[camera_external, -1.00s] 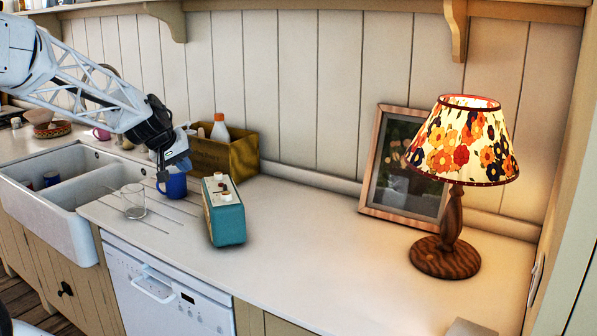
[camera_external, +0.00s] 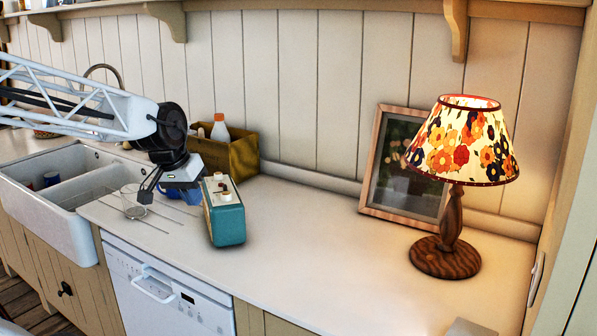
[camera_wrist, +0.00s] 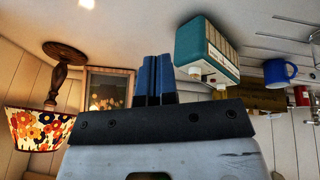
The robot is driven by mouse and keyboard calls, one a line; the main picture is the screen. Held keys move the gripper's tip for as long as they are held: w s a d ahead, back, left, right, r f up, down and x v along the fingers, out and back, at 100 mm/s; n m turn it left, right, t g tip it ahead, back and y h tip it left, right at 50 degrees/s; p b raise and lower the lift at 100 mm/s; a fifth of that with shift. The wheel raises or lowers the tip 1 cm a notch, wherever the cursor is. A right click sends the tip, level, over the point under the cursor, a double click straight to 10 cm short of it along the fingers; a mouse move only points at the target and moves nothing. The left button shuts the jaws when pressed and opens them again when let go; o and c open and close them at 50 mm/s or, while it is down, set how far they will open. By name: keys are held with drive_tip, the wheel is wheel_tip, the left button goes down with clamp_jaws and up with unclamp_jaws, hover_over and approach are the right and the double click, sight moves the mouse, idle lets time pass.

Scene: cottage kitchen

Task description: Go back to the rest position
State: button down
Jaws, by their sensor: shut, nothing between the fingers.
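My gripper (camera_external: 145,196) is shut and empty. In the external view it hangs above the counter, left of the teal radio and partly in front of the blue mug (camera_external: 190,190) and the clear glass (camera_external: 133,211). In the wrist view the two fingers (camera_wrist: 155,75) are together with nothing between them. That view is upside down, with the blue mug (camera_wrist: 281,71) at the right and the teal radio (camera_wrist: 207,50) beside the fingers.
The teal radio (camera_external: 225,215) stands close to the right of my gripper. A wooden crate (camera_external: 230,155) with bottles is behind it. A double sink (camera_external: 45,205) is at the left. A lit lamp (camera_external: 450,235) and a picture frame (camera_external: 375,165) stand at the right. The counter (camera_external: 320,240) between is clear.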

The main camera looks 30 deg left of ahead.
drive_tip(key=s+d+f+m+g+y, duration=0.1)
drive_tip(key=s+d+m, duration=0.1)
drive_tip(key=s, duration=0.5)
drive_tip(key=shift+s+d+f+m, duration=0.15)
drive_tip(key=shift+s+d+m, duration=0.25)
drive_tip(key=shift+d, duration=0.45)
idle(0.4)
